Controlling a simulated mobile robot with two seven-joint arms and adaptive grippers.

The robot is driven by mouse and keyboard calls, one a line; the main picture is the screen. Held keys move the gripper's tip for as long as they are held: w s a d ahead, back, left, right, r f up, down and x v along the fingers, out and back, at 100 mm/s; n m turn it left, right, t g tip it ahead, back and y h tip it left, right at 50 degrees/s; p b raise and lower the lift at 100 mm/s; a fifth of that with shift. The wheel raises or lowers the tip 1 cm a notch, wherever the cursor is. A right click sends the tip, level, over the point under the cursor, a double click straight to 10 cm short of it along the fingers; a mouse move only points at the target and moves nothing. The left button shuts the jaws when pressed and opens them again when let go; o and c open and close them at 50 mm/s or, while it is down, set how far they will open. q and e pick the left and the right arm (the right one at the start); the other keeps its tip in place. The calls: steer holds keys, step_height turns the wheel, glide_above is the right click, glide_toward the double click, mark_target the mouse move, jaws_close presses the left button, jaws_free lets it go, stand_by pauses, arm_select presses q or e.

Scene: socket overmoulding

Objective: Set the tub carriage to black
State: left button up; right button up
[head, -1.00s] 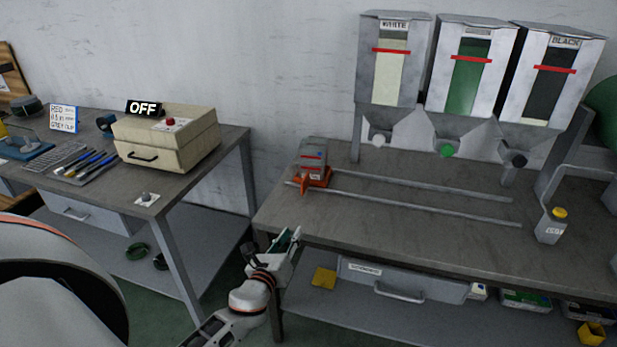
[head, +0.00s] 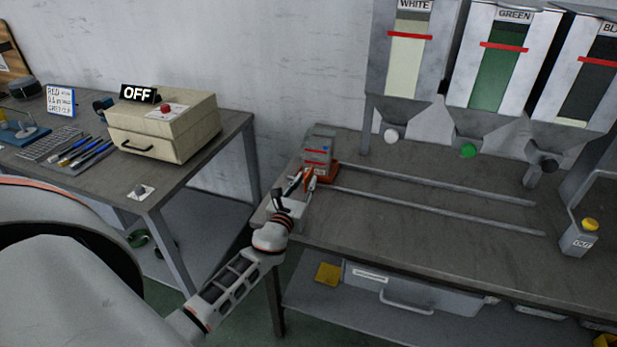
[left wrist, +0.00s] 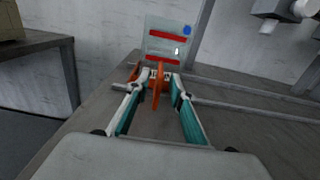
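The tub carriage (head: 327,173) has an orange base with an upright orange handle and sits at the left end of two rails. A grey tub (head: 319,145) with red bands stands on it; it also shows in the left wrist view (left wrist: 165,42). My left gripper (head: 302,181) is at the front of the carriage. In the left wrist view its open fingers (left wrist: 156,90) stand on both sides of the orange handle (left wrist: 157,88), with gaps visible. The black hopper (head: 588,75) is at the far right, partly cut off. My right gripper is not in view.
The rails (head: 440,190) run right along the bench under the white hopper (head: 405,60) and green hopper (head: 500,60). A grey box with a yellow button (head: 578,238) stands at the right. A beige box (head: 163,125) marked OFF is on the left table.

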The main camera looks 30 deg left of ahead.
arm_select(q)
steer(key=shift+x, duration=1.45)
jaws_close()
steer(key=shift+d, duration=0.15)
